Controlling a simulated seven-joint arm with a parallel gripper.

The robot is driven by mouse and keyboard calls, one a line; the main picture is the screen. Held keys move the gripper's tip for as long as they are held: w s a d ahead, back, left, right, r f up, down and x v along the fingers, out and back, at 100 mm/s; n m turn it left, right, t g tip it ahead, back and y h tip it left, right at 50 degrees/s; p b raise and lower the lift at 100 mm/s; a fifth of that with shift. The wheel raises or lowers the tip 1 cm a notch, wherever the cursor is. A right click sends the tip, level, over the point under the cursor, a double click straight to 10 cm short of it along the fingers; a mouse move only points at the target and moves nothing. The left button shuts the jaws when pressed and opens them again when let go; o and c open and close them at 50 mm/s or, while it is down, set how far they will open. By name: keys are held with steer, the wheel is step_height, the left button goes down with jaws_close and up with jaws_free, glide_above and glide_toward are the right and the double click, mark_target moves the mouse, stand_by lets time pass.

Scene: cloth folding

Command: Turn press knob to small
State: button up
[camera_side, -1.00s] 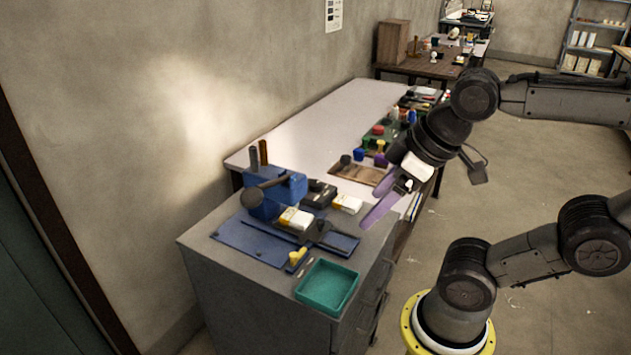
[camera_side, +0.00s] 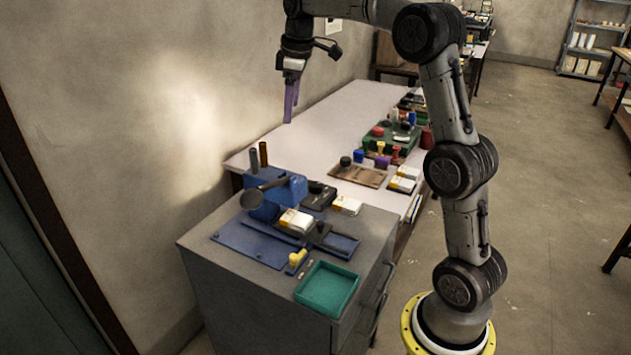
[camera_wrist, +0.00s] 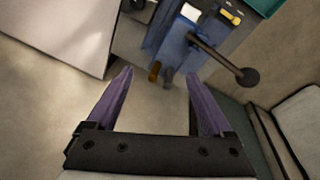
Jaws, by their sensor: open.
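The blue press (camera_side: 284,192) stands on a grey cabinet, with a blue base plate in front of it. A black lever with a dark round end (camera_side: 251,199) sticks out from it; this also shows in the wrist view (camera_wrist: 248,77). A grey cylinder (camera_side: 254,161) and a brown cylinder (camera_side: 264,153) stand upright at its back; the brown one shows in the wrist view (camera_wrist: 154,72). I cannot tell which part is the press knob, nor its setting. My gripper (camera_side: 290,112) has purple fingers, points down, and is open and empty, high above and behind the press.
A small yellow piece (camera_side: 297,257) and a teal tray (camera_side: 327,289) are at the cabinet's front. White-and-yellow boxes (camera_side: 296,221) lie near the press. A white table (camera_side: 345,110) behind holds several coloured items at its right. The wall is close on the left.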

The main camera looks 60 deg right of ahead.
steer(key=w+d+f+m+g, duration=0.1)
steer(key=w+d+f+g, duration=0.15)
steer(key=d+f, duration=0.75)
steer(key=m+y, duration=0.1)
glide_toward(316, 184)
step_height(316, 184, down, 9)
steer(key=shift+r, duration=0.15)
jaws_close()
